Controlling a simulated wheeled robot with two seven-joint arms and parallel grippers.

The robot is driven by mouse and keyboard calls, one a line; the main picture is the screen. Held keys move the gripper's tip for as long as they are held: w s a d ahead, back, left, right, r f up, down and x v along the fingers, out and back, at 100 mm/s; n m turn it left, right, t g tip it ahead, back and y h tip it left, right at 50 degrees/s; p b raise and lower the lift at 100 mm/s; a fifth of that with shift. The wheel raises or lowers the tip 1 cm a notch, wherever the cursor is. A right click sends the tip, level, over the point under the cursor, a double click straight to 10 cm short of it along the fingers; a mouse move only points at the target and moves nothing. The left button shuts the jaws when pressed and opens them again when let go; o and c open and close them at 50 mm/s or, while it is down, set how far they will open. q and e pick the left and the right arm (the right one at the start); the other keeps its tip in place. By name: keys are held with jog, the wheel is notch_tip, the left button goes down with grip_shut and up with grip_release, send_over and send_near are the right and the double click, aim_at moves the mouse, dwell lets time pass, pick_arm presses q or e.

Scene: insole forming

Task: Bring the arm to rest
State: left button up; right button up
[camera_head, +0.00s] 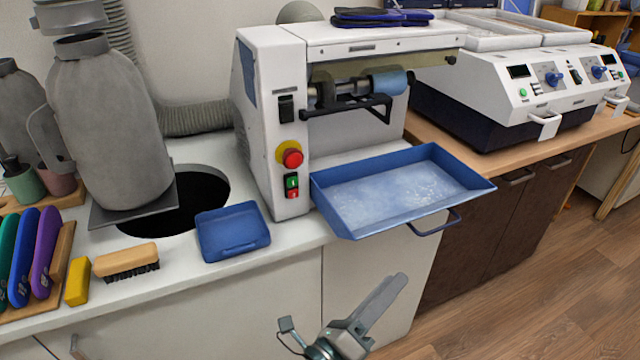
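A blue box (232,232), a brush (126,259) and a yellow block (77,281) lie on the counter. Open floor (540,270) shows at right.

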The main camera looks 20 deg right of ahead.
jog(key=w+a+f+n+t+y, duration=0.45)
jog(key=n+t, duration=0.25)
jog(key=n, duration=0.2)
jog(key=w+a+f+n+t+y, duration=0.35)
jog(key=a+n+t+y, duration=0.2)
jog(key=n, duration=0.45)
jog(key=a+f+n+g+y, duration=0.1)
jog(key=a+f+n+y, duration=0.2)
jog(key=f+n+y, duration=0.55)
jog(key=a+f+n+g+y, duration=0.25)
jog(key=f+n, duration=0.25)
jog(key=f, duration=0.6)
jog(key=s+d+f+n+g, duration=0.1)
jog(key=s+f+n+g, duration=0.2)
jog(key=f, duration=0.6)
jog(key=s+f+n+g, duration=0.25)
jog(key=s+f, duration=0.35)
jog(key=f, duration=0.3)
jog(key=s+d+f+n+g, duration=0.1)
jog(key=s+d+f+g, duration=0.2)
jog(key=s+f, duration=0.3)
jog(key=s+d+f+g+h, duration=0.1)
jog(key=s+d+f+g, duration=0.2)
jog(key=s+f, duration=0.4)
jog(key=shift+s+d+n, duration=0.15)
jog(key=shift+d+n, duration=0.25)
jog(key=shift+d, duration=0.4)
